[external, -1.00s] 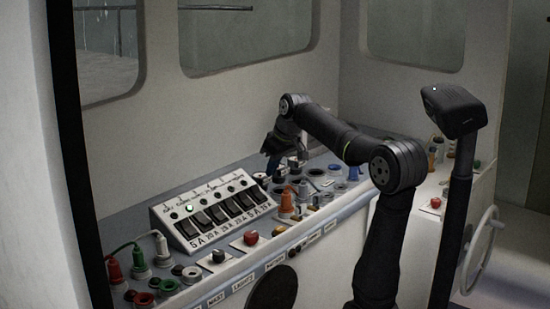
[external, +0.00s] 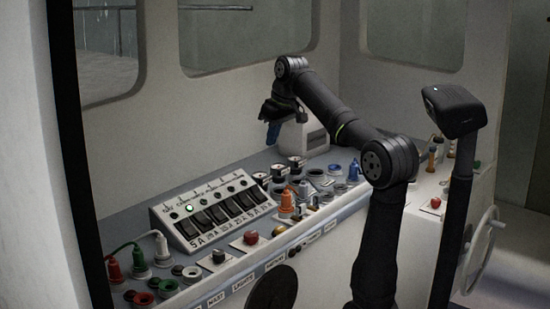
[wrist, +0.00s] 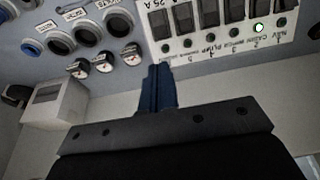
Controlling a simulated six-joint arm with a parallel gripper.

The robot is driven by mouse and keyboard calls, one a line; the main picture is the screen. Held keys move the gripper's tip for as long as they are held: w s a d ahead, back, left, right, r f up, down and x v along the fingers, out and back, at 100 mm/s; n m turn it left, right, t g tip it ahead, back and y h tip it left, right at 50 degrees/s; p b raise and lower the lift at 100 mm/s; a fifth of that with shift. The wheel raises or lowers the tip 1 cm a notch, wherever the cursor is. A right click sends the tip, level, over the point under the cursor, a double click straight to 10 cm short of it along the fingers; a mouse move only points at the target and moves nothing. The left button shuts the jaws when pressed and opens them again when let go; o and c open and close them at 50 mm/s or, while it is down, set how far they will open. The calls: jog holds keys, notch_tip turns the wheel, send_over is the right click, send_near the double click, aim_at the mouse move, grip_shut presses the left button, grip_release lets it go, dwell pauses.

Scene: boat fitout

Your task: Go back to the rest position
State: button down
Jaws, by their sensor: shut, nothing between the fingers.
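My gripper (external: 272,135) is raised above the back of the console, in front of the wall below the windows. Its blue fingers point down and hold nothing. In the wrist view the blue fingers (wrist: 159,88) are together, with the console behind them. The console top (external: 235,172) lies below and apart from the gripper.
The switch panel (external: 213,212) with a lit green lamp stands left of the gripper. Gauges (external: 297,165), sockets, and orange (external: 287,202) and blue (external: 353,170) plugs are nearby. A pale box (external: 302,138) stands behind the gripper. The air above the console is free.

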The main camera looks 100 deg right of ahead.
jog(key=x, duration=0.9)
jog(key=v, duration=0.9)
jog(key=shift+r, duration=0.2)
jog(key=shift+a, duration=0.1)
jog(key=c, duration=1.7)
grip_release()
jog(key=shift+w+a, duration=0.1)
jog(key=shift+a, duration=0.05)
jog(key=o, duration=1.4)
jog(key=w+a+n, duration=0.1)
jog(key=a+n, duration=0.1)
jog(key=w+a+n+y, duration=0.1)
jog(key=w+a+n, duration=0.1)
jog(key=a+n, duration=0.1)
jog(key=w+a+n+g, duration=0.1)
jog(key=a+n, duration=0.1)
jog(key=n, duration=0.1)
jog(key=shift+w+a+f+y, duration=0.2)
jog(key=shift+w+f+y, duration=0.1)
jog(key=shift+f, duration=0.1)
jog(key=o, duration=0.3)
jog(key=w+a+n+g+y, duration=0.1)
jog(key=w+a+n, duration=0.1)
jog(key=a+n, duration=0.6)
jog(key=shift+f+n, duration=0.2)
jog(key=shift+n, duration=0.6)
notch_tip(320, 180, down, 10)
jog(key=shift+w+a+g, duration=0.15)
jog(key=shift+a+g, duration=0.1)
jog(key=shift+g, duration=0.05)
